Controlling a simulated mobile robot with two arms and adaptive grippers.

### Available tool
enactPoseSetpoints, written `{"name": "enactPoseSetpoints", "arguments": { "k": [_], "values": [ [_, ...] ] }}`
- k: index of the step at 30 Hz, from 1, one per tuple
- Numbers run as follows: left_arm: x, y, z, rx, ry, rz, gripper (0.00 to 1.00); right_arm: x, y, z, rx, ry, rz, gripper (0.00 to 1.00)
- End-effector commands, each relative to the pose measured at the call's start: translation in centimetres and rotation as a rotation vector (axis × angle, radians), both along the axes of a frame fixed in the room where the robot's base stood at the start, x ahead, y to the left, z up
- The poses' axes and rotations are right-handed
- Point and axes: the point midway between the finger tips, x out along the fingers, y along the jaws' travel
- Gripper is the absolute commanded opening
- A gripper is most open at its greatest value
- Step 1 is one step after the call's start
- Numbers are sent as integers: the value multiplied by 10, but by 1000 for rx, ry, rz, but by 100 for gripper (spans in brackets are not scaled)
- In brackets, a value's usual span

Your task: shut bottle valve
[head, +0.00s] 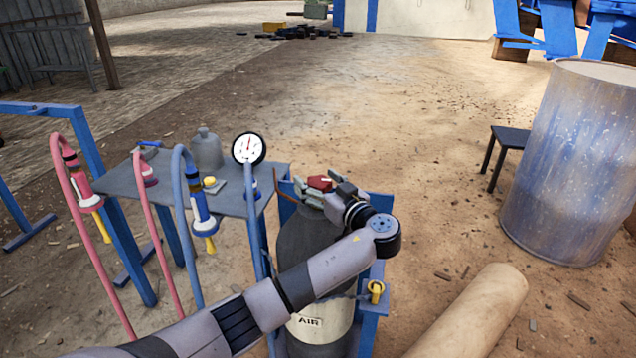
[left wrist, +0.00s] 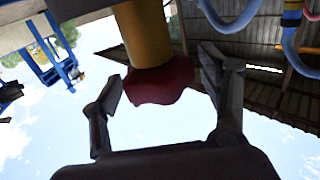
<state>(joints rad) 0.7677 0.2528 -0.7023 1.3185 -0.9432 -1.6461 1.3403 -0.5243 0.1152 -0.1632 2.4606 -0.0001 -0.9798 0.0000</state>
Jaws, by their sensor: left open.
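The gas bottle (head: 305,240) is dark grey with a pale band marked AIR, and it stands upright in a blue frame. Its red valve knob (head: 320,182) is on top. My left gripper (head: 318,190) is at the knob, with the arm reaching across the front of the bottle. In the left wrist view the red knob (left wrist: 160,82) sits on a yellow-brown stem (left wrist: 146,35). The open fingers of my left gripper (left wrist: 162,72) are on either side of the knob, with gaps visible. My right gripper is not in view.
A blue-legged table (head: 125,180) with a pressure gauge (head: 248,149), a grey bottle (head: 207,150) and hung hoses stands left of the gas bottle. A beige cylinder (head: 475,310) lies at right front. A blue drum (head: 570,160) and dark stool (head: 512,137) stand farther right.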

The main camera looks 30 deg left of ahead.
Motion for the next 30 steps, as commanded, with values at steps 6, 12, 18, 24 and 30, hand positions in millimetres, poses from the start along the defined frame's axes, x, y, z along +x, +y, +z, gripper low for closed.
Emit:
{"name": "enactPoseSetpoints", "arguments": {
  "k": [6,12,18,24,30],
  "values": [
    [1,2,0,-1,0,0,69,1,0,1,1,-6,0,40],
    [1,1,0,-1,0,0,60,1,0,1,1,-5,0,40],
    [1,1,0,-1,0,0,47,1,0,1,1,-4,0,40],
    [1,1,0,-1,0,0,34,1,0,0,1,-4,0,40],
    [1,1,0,-1,0,0,20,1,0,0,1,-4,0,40]
  ]
}}
